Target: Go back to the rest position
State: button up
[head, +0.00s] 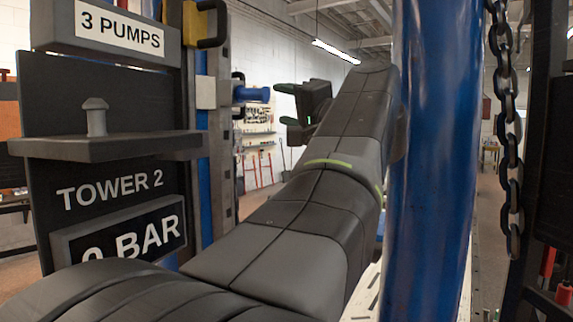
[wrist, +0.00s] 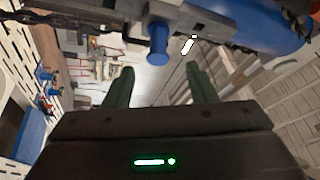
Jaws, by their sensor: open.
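My gripper (head: 286,105) is in the middle of the head view, at the end of my raised arm. Its two green-tipped fingers point left and stand apart with nothing between them. In the wrist view my gripper (wrist: 160,75) shows two dark green fingers spread wide, with an empty gap. A short blue cylinder (head: 252,94) on the frame post is just left of the fingers in the head view. A blue cylinder (wrist: 158,45) also shows beyond the fingers in the wrist view; I cannot tell how far off it is.
A thick blue post (head: 430,160) stands close to the right of my arm, and a hanging chain (head: 508,130) is beyond it. On the left are a dark "TOWER 2" panel (head: 110,190) and a shelf with a grey knob (head: 95,117). A perforated plate (wrist: 22,100) is left of my gripper.

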aim_at(265, 94)
jog(key=p+x, duration=0.5)
jog(key=x, duration=0.9)
jog(key=shift+d, duration=0.1)
jog(key=shift+s+d, duration=0.15)
jog(key=shift+d, duration=0.1)
jog(key=shift+f, duration=0.15)
jog(key=shift+s+d+f, duration=0.1)
jog(key=shift+s, duration=0.15)
jog(key=b+v, duration=0.5)
jog(key=v, duration=0.8)
jog(key=p+x, duration=0.5)
jog(key=x, duration=0.9)
jog(key=shift+w+r+p, duration=0.15)
jog(key=shift+r+p, duration=0.05)
jog(key=shift+p, duration=0.1)
jog(key=d, duration=0.1)
jog(key=s+d, duration=0.1)
jog(key=d, duration=0.1)
jog(key=shift+s+d+f+b, duration=0.1)
jog(key=shift+s+d+b, duration=0.05)
jog(key=shift+s+b, duration=0.2)
jog(key=shift+s+d, duration=0.2)
jog(key=shift+d, duration=0.3)
jog(key=shift+s+d, duration=0.15)
jog(key=shift+d, duration=0.3)
